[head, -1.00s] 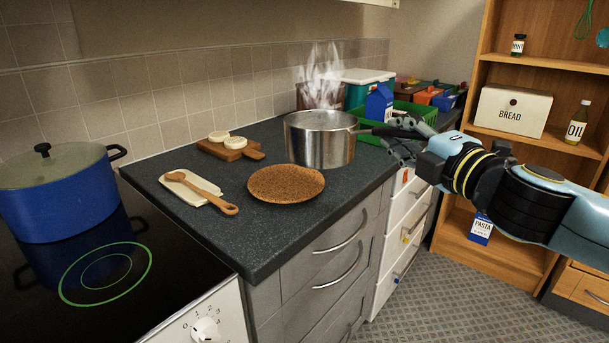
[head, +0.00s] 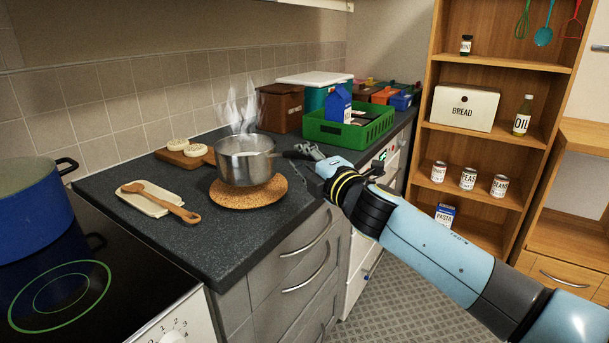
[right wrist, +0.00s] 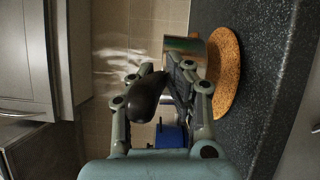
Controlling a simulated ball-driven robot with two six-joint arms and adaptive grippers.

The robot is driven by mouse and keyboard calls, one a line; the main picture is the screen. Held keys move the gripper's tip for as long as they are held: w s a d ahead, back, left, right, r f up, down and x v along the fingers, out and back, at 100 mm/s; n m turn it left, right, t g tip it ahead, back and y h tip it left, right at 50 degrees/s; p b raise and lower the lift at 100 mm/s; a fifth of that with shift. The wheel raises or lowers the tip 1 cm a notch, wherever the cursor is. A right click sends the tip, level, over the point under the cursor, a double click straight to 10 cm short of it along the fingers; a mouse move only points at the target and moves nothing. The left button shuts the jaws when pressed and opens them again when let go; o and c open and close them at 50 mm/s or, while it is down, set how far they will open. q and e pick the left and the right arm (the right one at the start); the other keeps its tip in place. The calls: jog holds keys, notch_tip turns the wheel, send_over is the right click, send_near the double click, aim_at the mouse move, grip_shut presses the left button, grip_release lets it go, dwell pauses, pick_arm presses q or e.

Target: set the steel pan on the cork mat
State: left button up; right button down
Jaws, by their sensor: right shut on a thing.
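The steel pan (head: 244,167), steaming, is upright over the round cork mat (head: 262,201). It covers the back part of the mat, and I cannot tell whether its base touches. In the right wrist view, the pan (right wrist: 187,47) is beside the mat's face (right wrist: 228,75), partly hidden by my fingers. My right gripper (head: 308,153) is to the right of the pan, shut on its dark handle (right wrist: 150,97). My left gripper is out of view.
A cutting board with pale round pieces (head: 183,152) is behind left; a wooden spoon (head: 165,202) lies on a pale rest at left. A green crate (head: 350,128) stands behind the handle. A blue pot (head: 33,208) is on the hob. The counter's front edge is close to the mat.

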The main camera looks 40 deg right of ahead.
jog(key=shift+f+b, duration=0.85)
jog(key=shift+f, duration=0.5)
jog(key=shift+f, duration=0.15)
jog(key=c, duration=1.3)
grip_release()
